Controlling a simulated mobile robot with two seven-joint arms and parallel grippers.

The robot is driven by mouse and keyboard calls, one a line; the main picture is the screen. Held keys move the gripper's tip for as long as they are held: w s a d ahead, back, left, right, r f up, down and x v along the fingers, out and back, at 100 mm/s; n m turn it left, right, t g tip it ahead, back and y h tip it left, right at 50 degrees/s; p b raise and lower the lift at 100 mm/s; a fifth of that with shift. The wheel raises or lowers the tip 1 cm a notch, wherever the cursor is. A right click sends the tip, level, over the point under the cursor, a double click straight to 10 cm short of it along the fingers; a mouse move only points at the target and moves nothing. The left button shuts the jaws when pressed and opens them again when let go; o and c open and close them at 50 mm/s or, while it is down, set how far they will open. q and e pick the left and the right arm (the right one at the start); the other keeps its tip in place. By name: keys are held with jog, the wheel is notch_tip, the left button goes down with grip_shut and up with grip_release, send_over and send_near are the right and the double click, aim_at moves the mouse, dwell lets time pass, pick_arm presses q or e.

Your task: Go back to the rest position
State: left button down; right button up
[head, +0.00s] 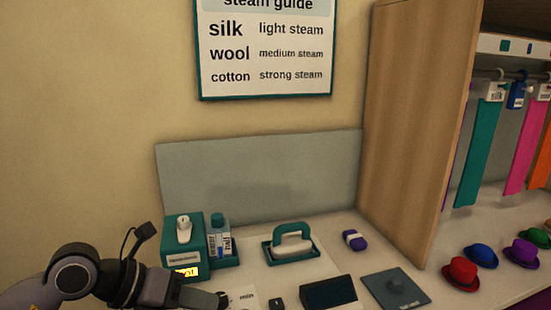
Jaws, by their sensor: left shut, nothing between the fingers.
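My left arm comes in from the lower left. My left gripper (222,299) is shut and empty at the bottom edge of the head view, low over the front of the counter. It is in front of a green box (182,240) with a lit yellow label, and left of a small white card (243,296). The lower part of the gripper is close to the picture's edge. My right gripper is not in view.
A bottle (219,238), a green-handled iron (292,241), a purple-and-white bundle (354,240), a dark block (328,292) and a grey mat (379,283) stand on the counter. A wooden partition (412,120) rises at right; beyond it are hats (460,272) and hanging strips (476,150).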

pick_arm(q)
jog(key=s+d+r+n+t+h, duration=0.2)
jog(key=s+d+r+n+h, duration=0.1)
jog(key=d+r+h, duration=0.45)
jog(key=w+a+r+n+t, duration=0.1)
jog(key=a+r+n+t, duration=0.25)
jog(key=n+t, duration=0.5)
jog(key=a+f+n+t+y, duration=0.2)
jog(key=a+f+n+y, duration=1.15)
jog(key=n+y, duration=0.65)
jog(key=s+f+n+g+h, duration=0.3)
jog(key=s+f+n+g, duration=0.3)
jog(key=s+f+g, duration=1)
notch_tip(320, 180, down, 10)
jog(key=w+d+t+h, duration=0.1)
jog(key=w+d+t, duration=0.1)
jog(key=t, duration=0.7)
jog(key=shift+r+t+h, duration=0.25)
jog(key=shift+t+h, duration=0.1)
